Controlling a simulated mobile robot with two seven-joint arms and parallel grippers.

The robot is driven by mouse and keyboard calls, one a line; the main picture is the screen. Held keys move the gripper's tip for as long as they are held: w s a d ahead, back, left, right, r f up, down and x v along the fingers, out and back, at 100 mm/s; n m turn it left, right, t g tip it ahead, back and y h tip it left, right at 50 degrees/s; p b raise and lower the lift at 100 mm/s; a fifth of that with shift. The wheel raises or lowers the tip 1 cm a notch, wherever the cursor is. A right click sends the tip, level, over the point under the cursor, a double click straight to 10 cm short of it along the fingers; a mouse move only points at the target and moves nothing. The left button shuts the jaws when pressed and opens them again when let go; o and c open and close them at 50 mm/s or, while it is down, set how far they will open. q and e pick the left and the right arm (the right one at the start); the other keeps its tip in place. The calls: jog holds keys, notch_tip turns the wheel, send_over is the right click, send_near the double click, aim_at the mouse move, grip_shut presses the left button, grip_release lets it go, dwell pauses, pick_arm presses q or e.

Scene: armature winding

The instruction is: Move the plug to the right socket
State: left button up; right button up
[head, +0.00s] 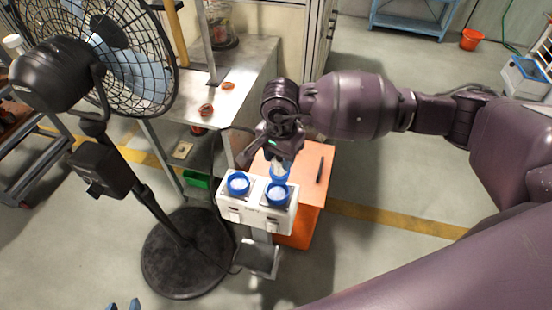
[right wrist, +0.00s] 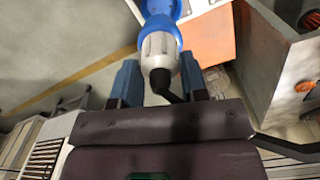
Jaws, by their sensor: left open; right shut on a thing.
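The plug is a blue and white cylinder (head: 279,172) held by my right gripper (head: 278,152). It also shows in the right wrist view (right wrist: 160,45), between the two blue fingers, with a black cable at its near end. A white socket box (head: 256,219) has two round blue sockets, the left socket (head: 238,184) and the right socket (head: 277,195). The plug appears just behind the right socket in the head view; whether they touch I cannot tell. My left gripper (head: 123,305) shows only its blue fingertips at the bottom edge, apart and empty.
An orange surface (head: 311,178) lies behind the socket box, with a dark thin object (head: 320,169) on it. A black fan (head: 185,250) stands at left. A metal table (head: 240,85) is behind. The floor at right is clear below my right arm.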

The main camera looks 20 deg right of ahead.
aim_at(277, 174)
jog(key=shift+a+f+m, duration=0.3)
jog(key=shift+f+m, duration=0.2)
jog(key=shift+f+b, duration=1.2)
jog(key=shift+f, duration=1.55)
pick_arm(q)
jog(key=shift+w+d+f, duration=0.15)
jog(key=shift+w+f, duration=0.2)
jog(key=shift+f, duration=0.45)
jog(key=shift+s+f, duration=0.2)
jog(key=shift+f, duration=0.15)
jog(key=shift+s+f+b, duration=0.15)
jog(key=shift+f+b, duration=0.3)
jog(key=shift+b, duration=0.15)
pick_arm(e)
jog(key=shift+f, duration=0.65)
jog(key=o, duration=0.7)
